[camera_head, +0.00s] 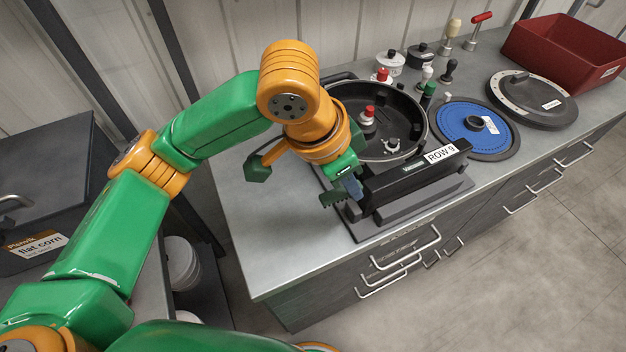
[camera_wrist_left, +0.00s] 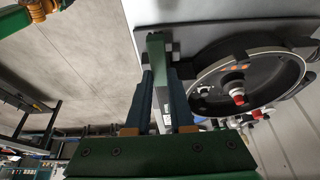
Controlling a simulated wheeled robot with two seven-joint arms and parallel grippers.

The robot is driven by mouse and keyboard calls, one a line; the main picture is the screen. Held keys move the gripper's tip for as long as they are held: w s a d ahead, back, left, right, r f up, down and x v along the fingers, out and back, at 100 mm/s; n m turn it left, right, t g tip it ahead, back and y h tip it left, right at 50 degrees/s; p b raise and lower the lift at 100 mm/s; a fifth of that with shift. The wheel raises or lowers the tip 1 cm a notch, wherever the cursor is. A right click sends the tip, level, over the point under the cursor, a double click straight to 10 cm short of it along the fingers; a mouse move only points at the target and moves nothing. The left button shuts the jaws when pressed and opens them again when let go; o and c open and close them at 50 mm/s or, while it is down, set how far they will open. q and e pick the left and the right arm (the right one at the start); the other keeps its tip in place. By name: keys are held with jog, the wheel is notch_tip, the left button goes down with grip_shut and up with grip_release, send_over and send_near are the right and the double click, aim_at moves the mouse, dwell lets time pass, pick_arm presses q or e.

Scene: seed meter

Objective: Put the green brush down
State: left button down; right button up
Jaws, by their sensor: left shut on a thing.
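My left gripper (camera_head: 353,188) is low over the bench, beside the black housing marked ROW 9 (camera_head: 412,176). It is shut on the green brush (camera_wrist_left: 156,52), a narrow green bar between the two dark blue fingers in the left wrist view. In the head view, a dark green toothed edge beside the fingers looks like part of the brush (camera_head: 332,198). The gripper hides the rest. I cannot tell whether the brush touches the bench. My right gripper is not in view.
An open black round meter bowl (camera_head: 418,140) with a red-capped part inside stands behind the housing. A blue disc (camera_head: 470,128), a grey lid (camera_head: 532,95) and a red bin (camera_head: 560,48) are to the right. The bench (camera_head: 262,232) is bare at its left front.

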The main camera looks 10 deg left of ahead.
pick_arm(q)
send_over(295, 219)
jog(key=s, duration=0.1)
jog(key=f, duration=0.5)
jog(key=shift+d+f, duration=0.2)
jog(key=shift+d, duration=0.05)
jog(key=f, duration=0.2)
jog(key=a+f, duration=0.1)
jog(key=f, duration=0.2)
jog(key=shift+a+f, duration=0.3)
jog(key=shift+a, duration=0.1)
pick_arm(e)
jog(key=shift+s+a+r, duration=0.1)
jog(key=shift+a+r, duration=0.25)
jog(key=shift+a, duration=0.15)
pick_arm(q)
jog(key=c, duration=0.8)
grip_release()
jog(key=shift+f, duration=0.1)
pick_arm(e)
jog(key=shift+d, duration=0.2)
pick_arm(q)
jog(key=shift+r, duration=0.2)
jog(key=p+v, duration=0.1)
jog(key=v, duration=1)
jog(key=shift+s+a+r+p, duration=0.15)
jog(key=shift+a+r+p, duration=0.05)
jog(key=shift+r+p, duration=0.15)
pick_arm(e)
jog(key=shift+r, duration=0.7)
